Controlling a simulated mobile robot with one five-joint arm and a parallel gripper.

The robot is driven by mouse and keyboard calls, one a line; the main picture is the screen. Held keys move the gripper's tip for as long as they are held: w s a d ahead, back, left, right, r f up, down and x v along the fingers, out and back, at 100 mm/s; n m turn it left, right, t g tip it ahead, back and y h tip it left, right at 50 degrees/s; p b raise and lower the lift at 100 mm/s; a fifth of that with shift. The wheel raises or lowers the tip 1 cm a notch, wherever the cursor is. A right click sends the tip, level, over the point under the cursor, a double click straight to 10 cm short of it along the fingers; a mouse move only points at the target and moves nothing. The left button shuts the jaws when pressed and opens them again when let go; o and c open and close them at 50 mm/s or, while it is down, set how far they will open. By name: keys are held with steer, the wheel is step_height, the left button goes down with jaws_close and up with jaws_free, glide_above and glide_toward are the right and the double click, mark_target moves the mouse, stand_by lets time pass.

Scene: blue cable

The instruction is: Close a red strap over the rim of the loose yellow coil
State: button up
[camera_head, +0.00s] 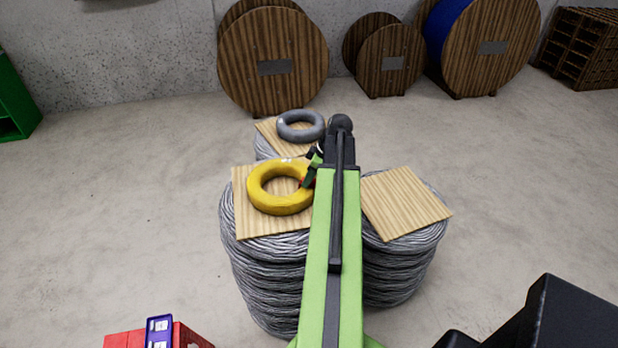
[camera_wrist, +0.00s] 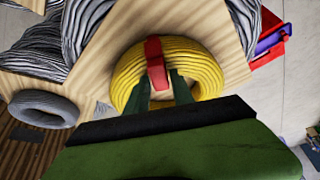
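The yellow coil (camera_head: 282,187) lies flat on a wooden board on top of a stack of grey wire coils. It also shows in the wrist view (camera_wrist: 205,66). A red strap (camera_wrist: 155,62) lies across the coil's rim in the wrist view. Only a small bit of red shows beside the coil's right side in the head view. My gripper (camera_wrist: 160,77) reaches to the coil from the right in the head view. Its two dark green fingers stand on either side of the strap's near end and appear to grip it. The fingertip contact is partly hidden.
A grey coil (camera_head: 300,126) lies on a board behind. An empty wooden board (camera_head: 405,202) tops the right stack (camera_head: 398,270). A red box (camera_head: 190,337) with a purple item (camera_head: 159,331) is at the lower left. Large wooden reels (camera_head: 272,62) stand by the back wall.

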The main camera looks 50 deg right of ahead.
steer(key=shift+o, duration=0.2)
steer(key=o, duration=0.5)
step_height(320, 180, up, 7)
steer(key=p, duration=0.7)
steer(key=shift+r, duration=0.1)
steer(key=shift+w, duration=0.1)
